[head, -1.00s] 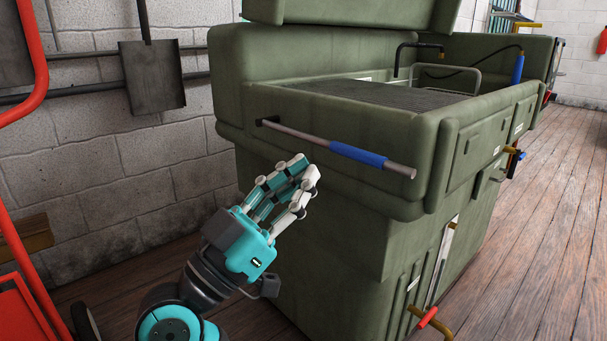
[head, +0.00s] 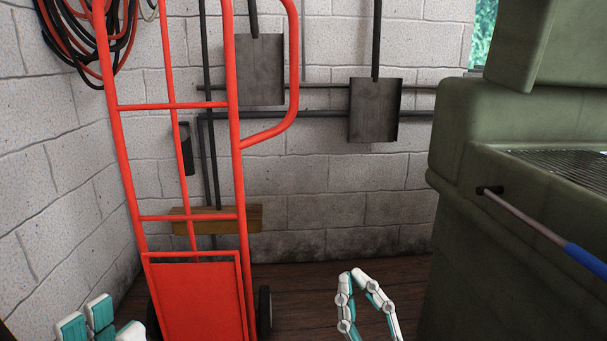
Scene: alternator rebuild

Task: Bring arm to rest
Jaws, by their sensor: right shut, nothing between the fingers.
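My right gripper (head: 352,276) rises from the bottom edge, right of centre, in the head view. Its white and teal fingers close towards each other at the tips, with nothing held between them. My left gripper (head: 97,318) shows only in part at the bottom left corner. Its fingertips are in view, but the rest is cut off by the frame edge, and I cannot tell whether it is open. Most of both arms is out of view.
A red hand truck (head: 195,300) stands against the wall between my grippers. A green parts washer (head: 465,215) with a blue-gripped bar (head: 585,260) is on the right. Shovels (head: 374,110) and coiled cables (head: 92,35) hang on the wall. Some wooden floor (head: 300,300) is clear.

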